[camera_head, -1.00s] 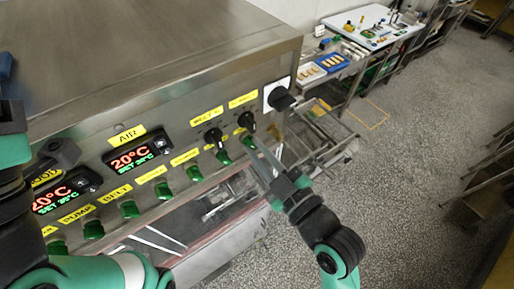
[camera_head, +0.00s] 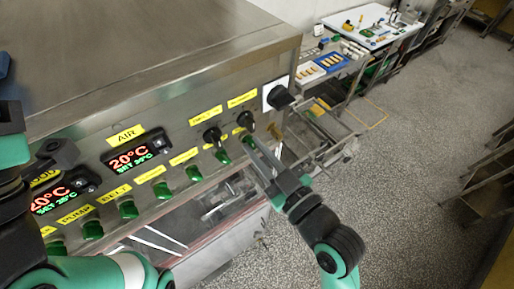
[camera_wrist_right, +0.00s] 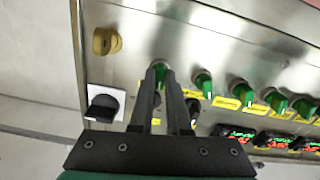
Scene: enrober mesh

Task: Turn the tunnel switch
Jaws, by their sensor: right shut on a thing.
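A row of green switches runs along the front of the steel machine panel (camera_head: 172,158). The rightmost green switch (camera_head: 248,139), below two black knobs, is at the fingertips of my right gripper (camera_head: 256,152). In the right wrist view its green body (camera_wrist_right: 160,72) shows between the two dark fingertips, and the gripper is shut on it. I cannot read the yellow label by this switch. The fingers hide part of its handle, so its exact angle is unclear. Only links of my left arm show at the left edge; its gripper is not visible.
Two black knobs (camera_head: 212,137) sit just above the switch, and a large black rotary knob (camera_head: 280,97) on a white plate is to the right. Temperature displays (camera_head: 138,151) are at the left.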

